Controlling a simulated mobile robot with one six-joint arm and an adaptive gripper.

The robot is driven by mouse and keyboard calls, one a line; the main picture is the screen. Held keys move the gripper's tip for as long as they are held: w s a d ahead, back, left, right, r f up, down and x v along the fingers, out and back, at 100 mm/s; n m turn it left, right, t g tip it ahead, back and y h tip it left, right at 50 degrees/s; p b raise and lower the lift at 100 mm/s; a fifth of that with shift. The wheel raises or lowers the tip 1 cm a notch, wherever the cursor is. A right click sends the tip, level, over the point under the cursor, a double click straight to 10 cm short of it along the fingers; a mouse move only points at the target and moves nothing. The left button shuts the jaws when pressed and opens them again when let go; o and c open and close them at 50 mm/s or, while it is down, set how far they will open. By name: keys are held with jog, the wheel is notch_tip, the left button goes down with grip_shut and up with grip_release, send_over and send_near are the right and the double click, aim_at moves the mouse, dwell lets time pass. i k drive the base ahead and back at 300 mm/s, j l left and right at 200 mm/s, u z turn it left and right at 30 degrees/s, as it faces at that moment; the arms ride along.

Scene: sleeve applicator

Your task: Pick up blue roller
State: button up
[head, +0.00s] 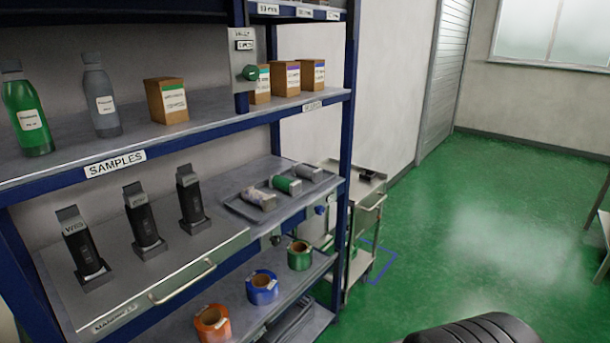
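A blue roll (262,287) with a tan core and a white label lies on the lower shelf. It is between an orange roll (212,324) on its left and a green roll (300,256) on its right, apart from both. It is the only blue roll-shaped thing I can make out. Nothing holds it. My gripper does not show in the head view, so I cannot see whether it is open or shut.
The middle shelf (150,272) overhangs, with a drawer handle (182,281), black devices and a tray (240,208) of cylinders. A blue rack post (346,130) stands right of the rolls, before a metal cart (368,215). The green floor (480,210) is open.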

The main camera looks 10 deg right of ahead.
aim_at(268, 203)
jog(key=i+l+u, duration=0.15)
jog(key=i+l, duration=0.5)
jog(key=i, duration=0.3)
jog(key=i+l+u, duration=0.15)
jog(key=i+l, duration=0.6)
jog(key=i, duration=0.15)
